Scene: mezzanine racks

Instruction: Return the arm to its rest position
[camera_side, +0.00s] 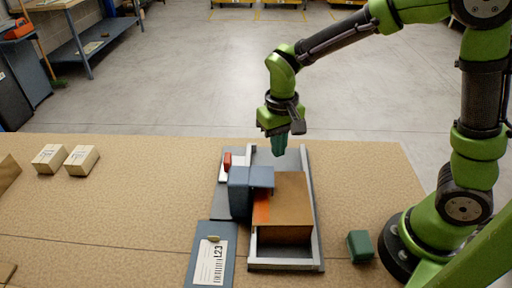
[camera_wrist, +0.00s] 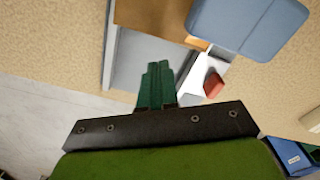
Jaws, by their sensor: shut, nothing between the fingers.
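My gripper (camera_side: 279,145) hangs from the green arm, fingers pointing down, above the far end of a grey tray-like frame on the table. Its green fingers are shut together with nothing between them. In the wrist view the closed fingers (camera_wrist: 157,85) point toward the grey frame floor and a brown box (camera_wrist: 150,14). In the side view the brown box (camera_side: 288,205) sits inside the grey frame (camera_side: 315,215), apart from my gripper. A blue-grey block (camera_side: 240,190) with an overhanging top stands at its left and also shows in the wrist view (camera_wrist: 245,25).
A red piece (camera_side: 227,160) sits at the frame's far left. A labelled blue-grey panel (camera_side: 211,255) lies in front. A green block (camera_side: 360,246) is right of the frame, near my base. Two small cartons (camera_side: 82,158) stand at left. The table between is clear.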

